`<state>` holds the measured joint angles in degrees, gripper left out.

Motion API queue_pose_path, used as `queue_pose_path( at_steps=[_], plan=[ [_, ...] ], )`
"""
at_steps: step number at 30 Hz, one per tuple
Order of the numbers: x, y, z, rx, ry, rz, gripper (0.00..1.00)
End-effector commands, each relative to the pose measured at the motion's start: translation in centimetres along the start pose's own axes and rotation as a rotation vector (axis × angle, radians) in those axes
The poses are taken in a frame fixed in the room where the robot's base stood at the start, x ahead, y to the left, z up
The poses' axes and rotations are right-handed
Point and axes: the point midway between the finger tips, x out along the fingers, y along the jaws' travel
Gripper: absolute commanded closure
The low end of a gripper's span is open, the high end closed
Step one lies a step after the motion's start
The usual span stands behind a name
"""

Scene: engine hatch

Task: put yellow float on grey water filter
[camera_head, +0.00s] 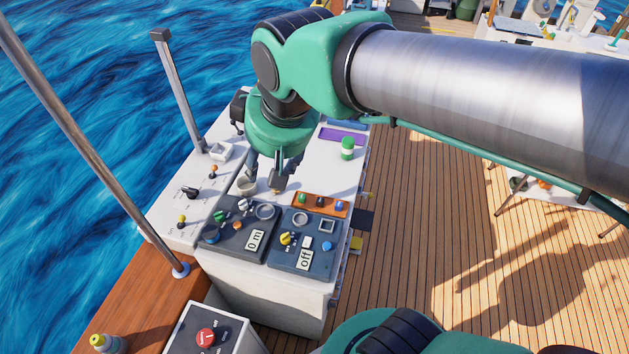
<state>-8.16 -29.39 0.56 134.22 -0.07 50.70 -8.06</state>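My gripper (276,183) points down over the white top of the console, and its fingers are dark and small in this view. A small tan-yellow piece shows at the fingertips; it may be the yellow float, but I cannot tell whether the fingers hold it. A small grey, round, cup-like thing (246,185) stands on the console just left of the fingers, apart from them; it may be the grey water filter. The arm hides part of the console behind the gripper.
Dark panels with knobs (240,228) and an orange strip with buttons (320,204) lie in front of my gripper. A green-and-white cylinder (347,148) stands to the right, near a purple pad (342,134). Metal poles rise at left. Wooden deck (410,250) is open at right.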

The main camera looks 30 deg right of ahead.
Motion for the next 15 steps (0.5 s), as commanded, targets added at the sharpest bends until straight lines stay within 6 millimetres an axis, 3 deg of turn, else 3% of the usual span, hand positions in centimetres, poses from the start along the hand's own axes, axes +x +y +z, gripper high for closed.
queue_pose_path(
  at_steps=[7,15],
  plan=[
    [-1.9,2.1,5.9,0.165,0.044,0.042,0.54],
    [-2.4,2.8,9.2,0.26,0.068,0.065,0.54]
  ],
)
